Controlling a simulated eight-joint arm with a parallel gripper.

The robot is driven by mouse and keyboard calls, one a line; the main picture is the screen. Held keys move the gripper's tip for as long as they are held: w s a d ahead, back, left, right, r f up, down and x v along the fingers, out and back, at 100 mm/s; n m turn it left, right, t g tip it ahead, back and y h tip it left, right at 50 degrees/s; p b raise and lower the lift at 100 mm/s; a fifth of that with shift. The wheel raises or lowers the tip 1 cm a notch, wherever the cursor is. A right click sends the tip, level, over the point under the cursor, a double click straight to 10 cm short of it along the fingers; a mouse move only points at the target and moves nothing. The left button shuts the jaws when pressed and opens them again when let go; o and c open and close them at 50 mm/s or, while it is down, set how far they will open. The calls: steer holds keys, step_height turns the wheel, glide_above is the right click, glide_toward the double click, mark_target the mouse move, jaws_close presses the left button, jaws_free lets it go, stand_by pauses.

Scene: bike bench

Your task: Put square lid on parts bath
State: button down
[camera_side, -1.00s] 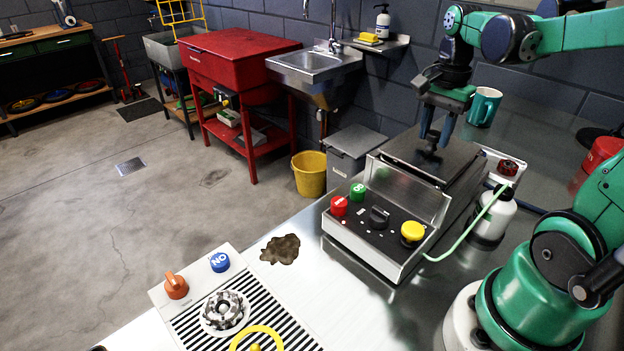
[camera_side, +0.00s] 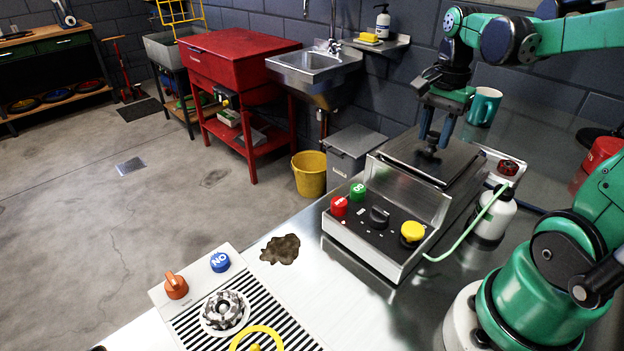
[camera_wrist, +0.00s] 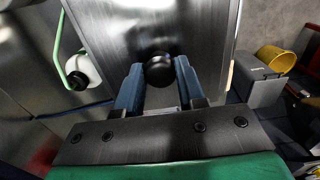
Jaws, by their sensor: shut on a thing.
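The square lid (camera_side: 448,157) is a flat grey metal plate with a dark round knob, over the top of the parts bath (camera_side: 372,243), a steel box with a sloped control panel. In the side view the lid looks slightly tilted against the bath; I cannot tell whether it is fully seated. My gripper (camera_side: 433,147) points down and is shut on the lid's knob. In the wrist view the black knob (camera_wrist: 159,70) sits between the blue fingers of my gripper (camera_wrist: 158,85), with the lid (camera_wrist: 150,25) beneath. The bath's opening is hidden by the lid.
A white bottle (camera_side: 492,218) with a green hose stands right of the bath. A teal mug (camera_side: 484,107) stands behind. A striped drip panel (camera_side: 215,300) with knobs lies at the front left, near a brown stain (camera_side: 281,249). A yellow bucket (camera_side: 309,174) stands on the floor.

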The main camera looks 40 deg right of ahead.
steer(key=shift+f, duration=0.45)
steer(key=shift+c, duration=2.2)
jaws_free()
step_height(320, 180, up, 5)
steer(key=shift+w+a+r+n, duration=0.1)
steer(key=shift+a+n, duration=0.15)
steer(key=shift+n, duration=0.05)
steer(key=w+a+f+n+t, duration=0.1)
steer(key=a+f+n+t, duration=0.1)
steer(key=a+n, duration=0.5)
steer(key=w+a+f+n+t, duration=0.2)
steer(key=a+n+t, duration=0.3)
steer(key=a+n, duration=0.3)
steer(key=shift+a+f+n, duration=0.2)
steer(key=shift+f+n, duration=0.05)
steer(key=shift+n, duration=0.95)
